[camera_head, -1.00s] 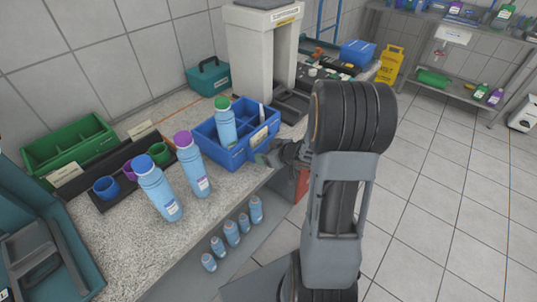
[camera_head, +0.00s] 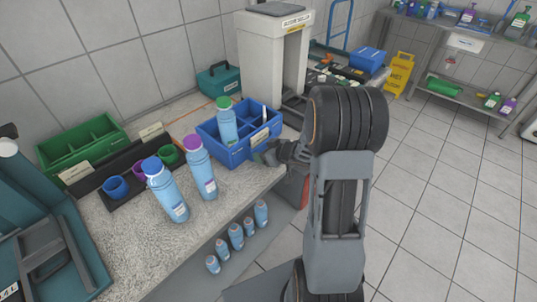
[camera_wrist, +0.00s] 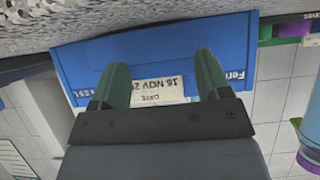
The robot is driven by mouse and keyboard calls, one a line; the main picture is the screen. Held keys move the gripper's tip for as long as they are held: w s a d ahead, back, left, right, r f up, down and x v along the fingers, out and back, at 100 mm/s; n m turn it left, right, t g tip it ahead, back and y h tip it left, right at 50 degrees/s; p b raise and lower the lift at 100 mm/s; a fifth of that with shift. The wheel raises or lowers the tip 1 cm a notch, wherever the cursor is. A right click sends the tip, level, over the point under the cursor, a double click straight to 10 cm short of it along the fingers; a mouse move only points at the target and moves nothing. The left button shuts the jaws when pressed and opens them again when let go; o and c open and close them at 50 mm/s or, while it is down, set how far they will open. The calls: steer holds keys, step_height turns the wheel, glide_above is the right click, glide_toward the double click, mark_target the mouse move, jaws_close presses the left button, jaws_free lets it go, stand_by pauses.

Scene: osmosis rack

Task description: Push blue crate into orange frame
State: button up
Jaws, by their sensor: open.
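The blue crate (camera_head: 238,152) stands on the speckled counter, with a blue bottle with a green cap (camera_head: 227,122) upright in it. My gripper (camera_head: 262,156) is at the crate's near right side in the head view. In the wrist view the crate's labelled wall (camera_wrist: 85,65) fills the middle. My open gripper (camera_wrist: 162,66) has its two green fingers apart in front of that wall, one at each side of the white date label (camera_wrist: 158,92). Fingertip contact is hard to tell. A thin orange line (camera_head: 183,114) shows on the counter behind the crate; no whole frame is clear.
Purple-capped (camera_head: 201,170) and blue-capped (camera_head: 166,190) bottles stand left of the crate. A dark tray with cups (camera_head: 115,187) and a green caddy (camera_head: 80,142) lie further left.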

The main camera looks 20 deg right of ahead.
steer(key=shift+w+a, duration=0.3)
steer(key=shift+w, duration=0.35)
steer(key=shift+w+a, duration=0.25)
steer(key=shift+w, duration=0.45)
